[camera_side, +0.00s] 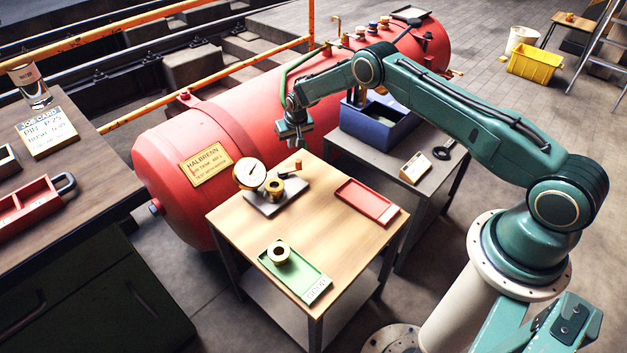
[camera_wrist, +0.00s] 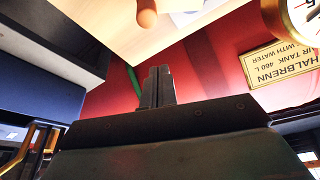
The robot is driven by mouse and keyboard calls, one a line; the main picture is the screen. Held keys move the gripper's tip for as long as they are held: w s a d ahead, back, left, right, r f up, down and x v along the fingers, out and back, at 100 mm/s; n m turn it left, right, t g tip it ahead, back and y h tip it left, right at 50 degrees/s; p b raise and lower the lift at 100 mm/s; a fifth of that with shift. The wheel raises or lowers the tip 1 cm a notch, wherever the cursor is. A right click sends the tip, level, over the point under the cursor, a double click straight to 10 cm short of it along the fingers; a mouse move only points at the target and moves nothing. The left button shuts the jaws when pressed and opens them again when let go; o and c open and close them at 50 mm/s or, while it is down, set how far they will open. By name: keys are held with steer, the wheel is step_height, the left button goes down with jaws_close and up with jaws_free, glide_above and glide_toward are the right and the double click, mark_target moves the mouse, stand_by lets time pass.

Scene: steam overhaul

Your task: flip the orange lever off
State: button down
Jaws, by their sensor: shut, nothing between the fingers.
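The orange lever (camera_side: 291,169) belongs to a small fitting on a grey plate on the wooden-topped table, beside a white-faced gauge (camera_side: 249,174) and a brass piece (camera_side: 274,188). It points up and to the right. In the wrist view the lever's orange end (camera_wrist: 146,14) shows at the top edge, partly cut off. My gripper (camera_side: 297,146) is above the table's far edge, over and just behind the lever, apart from it. Its fingers (camera_wrist: 157,72) are together and empty in the wrist view.
A red tank (camera_side: 225,125) lies close behind the table. A red tray (camera_side: 367,202) and a green tray (camera_side: 300,270) holding a brass ring (camera_side: 279,253) are on the table (camera_side: 330,235). A blue box (camera_side: 372,130) stands on the grey side table.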

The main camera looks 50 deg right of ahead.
mark_target(299, 162)
steer(key=shift+x, duration=1.9)
steer(key=shift+s+a, duration=0.25)
steer(key=shift+s, duration=0.35)
steer(key=shift+s+a, duration=0.2)
steer(key=shift+s, duration=0.4)
steer(key=shift+s+a, duration=0.25)
steer(key=shift+s, duration=0.4)
steer(key=shift+s+m, duration=0.25)
steer(key=shift+m, duration=0.15)
steer(key=s+m, duration=0.1)
steer(key=m, duration=0.1)
steer(key=s+a+m+g+h, duration=0.1)
steer(key=m, duration=0.1)
steer(key=shift+a+m, duration=0.15)
steer(key=shift+m, duration=0.25)
steer(key=m, duration=0.1)
steer(key=s+a+m+g, duration=0.1)
steer(key=m, duration=0.1)
steer(key=a+m+h, duration=0.1)
steer(key=m, duration=0.1)
steer(key=shift+s+g, duration=0.25)
steer(key=shift+g, duration=0.05)
steer(key=shift+s+a, duration=0.1)
steer(key=shift+a, duration=0.15)
steer(key=shift+s+a, duration=0.1)
steer(key=shift+a, duration=0.1)
